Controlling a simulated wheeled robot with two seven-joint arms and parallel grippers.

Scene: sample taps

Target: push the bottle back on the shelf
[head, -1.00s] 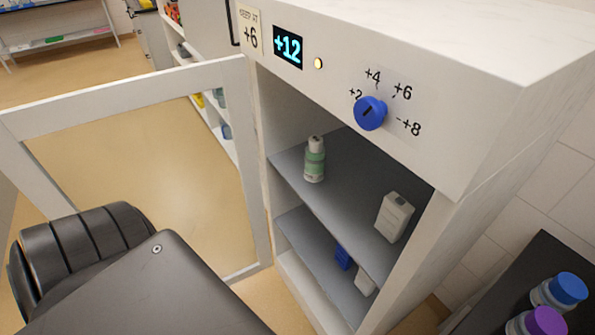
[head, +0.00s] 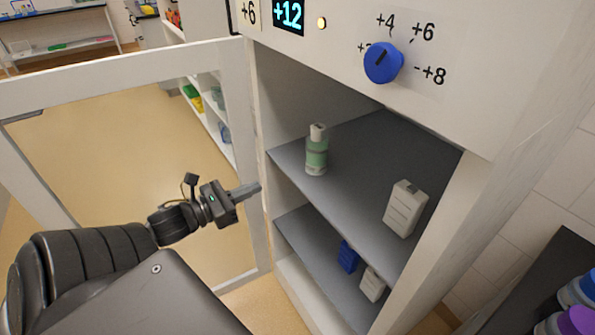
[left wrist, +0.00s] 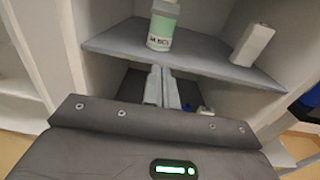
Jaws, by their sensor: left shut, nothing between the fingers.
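The bottle (head: 316,152), white-capped with a green label, stands upright near the front left edge of the upper grey shelf (head: 365,150) in the open cabinet. It also shows in the left wrist view (left wrist: 162,25), its top cut off. My left gripper (head: 256,188) is shut and empty, in front of the cabinet's left side, lower than the bottle and apart from it. In the left wrist view its fingers (left wrist: 162,88) point toward the shelf front below the bottle. My right gripper is not in view.
A white container (head: 405,209) stands on the upper shelf at the right. The lower shelf holds a blue item (head: 347,256) and a white one (head: 372,284). The framed door (head: 130,75) stands open at left. Above are a blue dial (head: 383,62) and a display (head: 289,14).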

